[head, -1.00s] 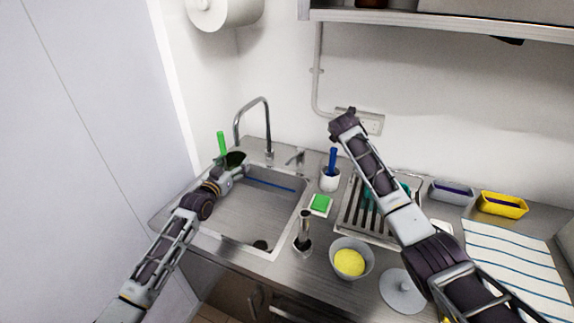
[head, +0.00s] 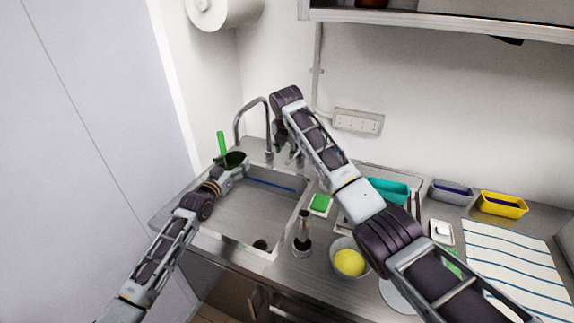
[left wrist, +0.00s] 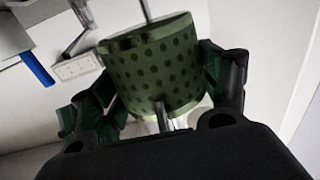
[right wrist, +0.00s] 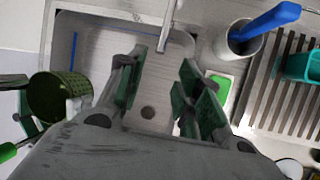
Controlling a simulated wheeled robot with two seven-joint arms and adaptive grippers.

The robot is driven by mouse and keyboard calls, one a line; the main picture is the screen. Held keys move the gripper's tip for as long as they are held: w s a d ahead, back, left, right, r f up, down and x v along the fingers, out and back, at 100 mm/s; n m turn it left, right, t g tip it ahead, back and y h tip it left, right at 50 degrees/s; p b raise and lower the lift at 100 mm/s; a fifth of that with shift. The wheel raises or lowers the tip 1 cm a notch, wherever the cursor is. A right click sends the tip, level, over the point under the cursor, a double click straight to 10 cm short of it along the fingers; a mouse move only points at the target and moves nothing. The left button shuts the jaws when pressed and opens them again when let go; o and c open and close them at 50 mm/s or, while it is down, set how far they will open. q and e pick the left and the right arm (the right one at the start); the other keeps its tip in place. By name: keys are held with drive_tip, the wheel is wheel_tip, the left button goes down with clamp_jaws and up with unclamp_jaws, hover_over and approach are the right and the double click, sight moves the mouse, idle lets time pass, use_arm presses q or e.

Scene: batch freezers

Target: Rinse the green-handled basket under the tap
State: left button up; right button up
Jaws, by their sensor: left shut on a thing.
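The basket (head: 235,161) is a dark green perforated cup with a bright green handle (head: 221,143). It is at the sink's back left, beside the tap (head: 266,115). My left gripper (head: 238,171) is shut on it; the left wrist view shows the basket (left wrist: 150,65) between the fingers. I cannot tell whether water is running. My right gripper (right wrist: 160,95) is open and empty above the sink, near the tap's spout and lever. In the head view my right wrist partly hides this gripper. The basket (right wrist: 58,97) is left of it in the right wrist view.
The sink basin (head: 240,215) is below the grippers. Right of it are a green sponge (head: 320,203), a blue-handled brush (right wrist: 262,20) in a white cup, a bowl with a yellow thing (head: 349,262), a drainer and a teal tub (head: 388,190). A striped cloth (head: 515,270) lies far right.

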sight(287, 163)
drive_tip(key=shift+s, duration=0.15)
drive_tip(key=shift+f, duration=0.2)
drive_tip(key=shift+x, duration=5.15)
drive_tip(key=shift+f, duration=0.25)
drive_tip(key=shift+w+f, duration=0.25)
drive_tip(key=shift+f, duration=0.15)
clamp_jaws()
